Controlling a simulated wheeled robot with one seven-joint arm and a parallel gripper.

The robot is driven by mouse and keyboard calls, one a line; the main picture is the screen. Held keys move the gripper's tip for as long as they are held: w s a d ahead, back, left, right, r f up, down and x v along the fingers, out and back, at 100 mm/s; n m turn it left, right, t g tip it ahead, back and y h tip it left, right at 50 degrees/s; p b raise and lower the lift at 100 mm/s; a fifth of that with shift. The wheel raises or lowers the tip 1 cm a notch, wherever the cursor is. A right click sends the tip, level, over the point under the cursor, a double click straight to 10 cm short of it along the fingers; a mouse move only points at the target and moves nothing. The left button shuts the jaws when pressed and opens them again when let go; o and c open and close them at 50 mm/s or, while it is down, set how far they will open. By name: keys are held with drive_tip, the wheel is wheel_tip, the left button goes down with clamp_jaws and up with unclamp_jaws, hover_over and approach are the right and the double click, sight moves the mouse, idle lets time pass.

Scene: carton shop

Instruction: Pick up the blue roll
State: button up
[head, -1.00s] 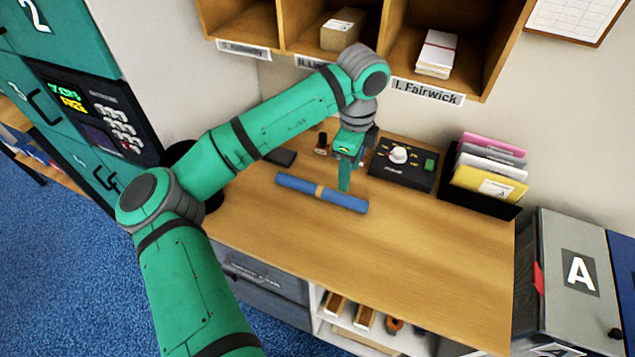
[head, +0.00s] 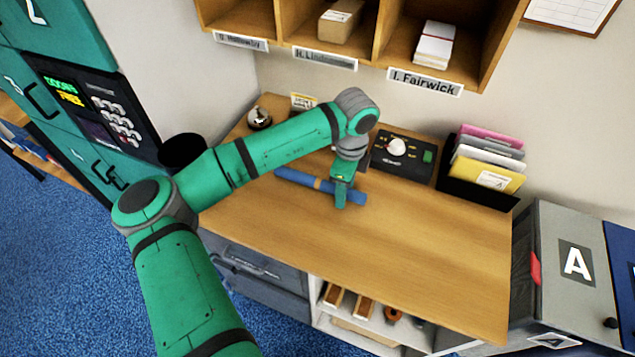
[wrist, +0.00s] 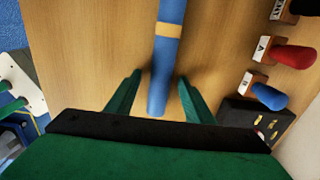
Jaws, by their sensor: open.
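The blue roll (head: 293,178) lies on the wooden desk, with a tan band around its middle. My gripper (head: 341,203) is over the right part of the roll in the head view, and its arm hides part of the roll. In the wrist view the roll (wrist: 166,62) runs between the two spread green fingers of my gripper (wrist: 157,82), with a gap on each side. The fingers are open and hold nothing. I cannot tell exactly how far down they reach beside the roll.
A black box with a white knob (head: 397,147) stands behind the roll. A black holder with folders (head: 485,165) is farther right. The desk's front right (head: 420,245) is clear.

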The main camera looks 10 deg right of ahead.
drive_tip(key=c, duration=1.1)
drive_tip(key=shift+c, duration=0.2)
drive_tip(key=shift+r, duration=0.15)
